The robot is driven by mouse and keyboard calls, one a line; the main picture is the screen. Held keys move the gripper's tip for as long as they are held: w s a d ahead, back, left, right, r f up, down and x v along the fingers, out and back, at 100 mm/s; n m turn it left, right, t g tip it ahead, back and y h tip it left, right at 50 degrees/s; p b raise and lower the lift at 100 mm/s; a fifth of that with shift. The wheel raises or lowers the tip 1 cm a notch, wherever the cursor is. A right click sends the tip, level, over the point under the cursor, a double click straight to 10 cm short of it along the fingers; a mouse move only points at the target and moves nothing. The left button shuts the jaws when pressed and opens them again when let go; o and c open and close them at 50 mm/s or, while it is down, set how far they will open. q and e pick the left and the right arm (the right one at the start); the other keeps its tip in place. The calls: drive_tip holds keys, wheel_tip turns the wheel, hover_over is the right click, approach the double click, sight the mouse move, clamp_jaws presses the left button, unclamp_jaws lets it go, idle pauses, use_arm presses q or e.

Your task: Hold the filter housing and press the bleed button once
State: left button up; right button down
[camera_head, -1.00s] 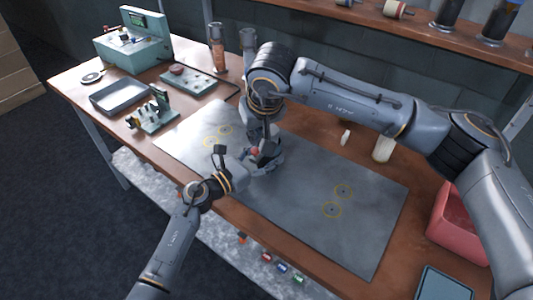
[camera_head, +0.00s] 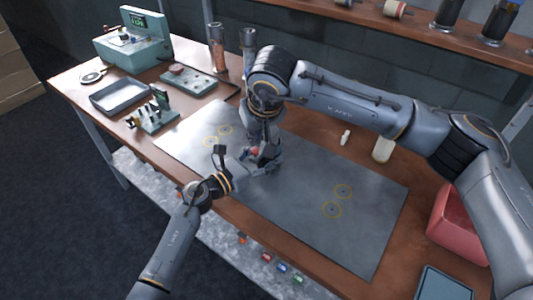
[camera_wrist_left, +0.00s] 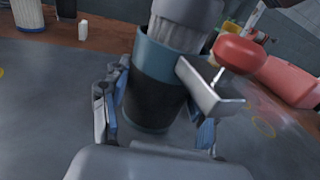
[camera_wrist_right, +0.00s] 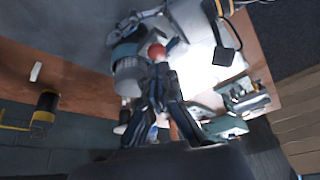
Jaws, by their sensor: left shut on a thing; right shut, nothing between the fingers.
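The filter housing (camera_wrist_left: 155,85) is a blue-grey cylinder with a dark band and a ribbed grey top. A bracket on its side carries the round red bleed button (camera_wrist_left: 240,53). My left gripper (camera_head: 262,161) is shut around the housing, with a finger on each side in the left wrist view. My right gripper (camera_wrist_right: 160,78) is shut and empty. In the right wrist view its fingertips are close to the red button (camera_wrist_right: 156,51), beside the housing (camera_wrist_right: 128,72); I cannot tell whether they touch. In the head view the grippers hide most of the housing.
The grey mat (camera_head: 305,205) is clear to the right. A teal machine (camera_head: 132,42), a tray (camera_head: 120,95) and a small fixture (camera_head: 152,118) stand to the left. A white bottle (camera_head: 383,149) and red bin (camera_head: 455,232) are at right.

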sight(256, 151)
drive_tip(key=shift+f, duration=0.15)
idle(0.4)
drive_tip(key=shift+f, duration=1.05)
drive_tip(key=shift+r, duration=0.9)
drive_tip(key=shift+r, duration=2.95)
